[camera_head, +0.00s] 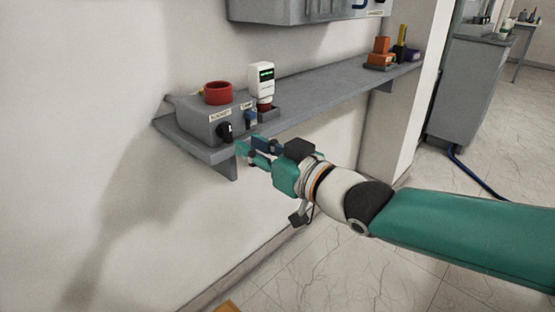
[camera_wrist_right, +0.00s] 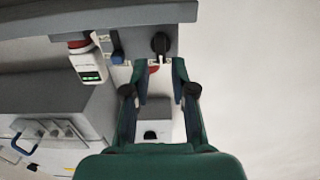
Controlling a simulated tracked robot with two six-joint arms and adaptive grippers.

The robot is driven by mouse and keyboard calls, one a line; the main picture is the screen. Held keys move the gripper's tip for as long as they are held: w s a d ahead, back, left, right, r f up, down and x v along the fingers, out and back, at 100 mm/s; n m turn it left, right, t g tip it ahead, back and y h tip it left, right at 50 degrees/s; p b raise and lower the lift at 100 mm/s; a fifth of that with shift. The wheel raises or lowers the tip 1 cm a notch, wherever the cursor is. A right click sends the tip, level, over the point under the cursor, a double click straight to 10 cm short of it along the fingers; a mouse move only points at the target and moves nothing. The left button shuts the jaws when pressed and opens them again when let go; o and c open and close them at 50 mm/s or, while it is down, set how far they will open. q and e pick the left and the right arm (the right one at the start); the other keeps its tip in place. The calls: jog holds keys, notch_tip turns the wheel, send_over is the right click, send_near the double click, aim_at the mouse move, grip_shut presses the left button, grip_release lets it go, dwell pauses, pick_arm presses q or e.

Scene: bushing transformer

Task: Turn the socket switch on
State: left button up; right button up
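A grey socket box (camera_head: 205,119) stands on the near end of a wall shelf. Its front has a black rotary knob (camera_head: 224,131), a blue plug or switch (camera_head: 250,119) and small labels. A red round part (camera_head: 218,93) sits on top. My right gripper (camera_head: 247,151) is in front of the box, just below and right of the knob, its fingers apart. In the right wrist view, which looks upside down, the open fingers (camera_wrist_right: 159,70) point toward the black knob (camera_wrist_right: 160,44), with nothing held between them. Contact with the knob is not visible. My left gripper is out of view.
A white device with a green display (camera_head: 262,80) stands on the shelf (camera_head: 325,97) right of the box. Orange blocks (camera_head: 380,54) sit at the far end. A grey cabinet (camera_head: 300,10) hangs above. The floor below is mostly clear.

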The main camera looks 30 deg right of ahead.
jog(key=v, duration=0.6)
jog(key=shift+s, duration=0.25)
jog(key=shift+d+f, duration=0.1)
jog(key=shift+f, duration=0.05)
jog(key=w+a+f+m+g, duration=0.1)
jog(key=w+a+f+g, duration=0.15)
jog(key=f, duration=0.75)
jog(key=w+a+f+m+g, duration=0.1)
jog(key=f+g, duration=0.2)
jog(key=f, duration=0.8)
jog(key=w+a+f+m+g, duration=0.1)
jog(key=f+g, duration=0.1)
jog(key=f, duration=0.8)
jog(key=s+a+f+m+g+h, duration=0.15)
jog(key=s+f+g, duration=0.25)
jog(key=s+f, duration=0.75)
jog(key=s+a+f+m+g+h, duration=0.1)
jog(key=s+a+f+m+g, duration=0.15)
jog(key=s+f+g, duration=0.8)
notch_tip(320, 180, up, 29)
jog(key=w+n+t+p, duration=0.1)
jog(key=t+p, duration=0.4)
jog(key=p, duration=2.7)
jog(key=shift+w+t+p, duration=0.3)
jog(key=shift+w, duration=0.3)
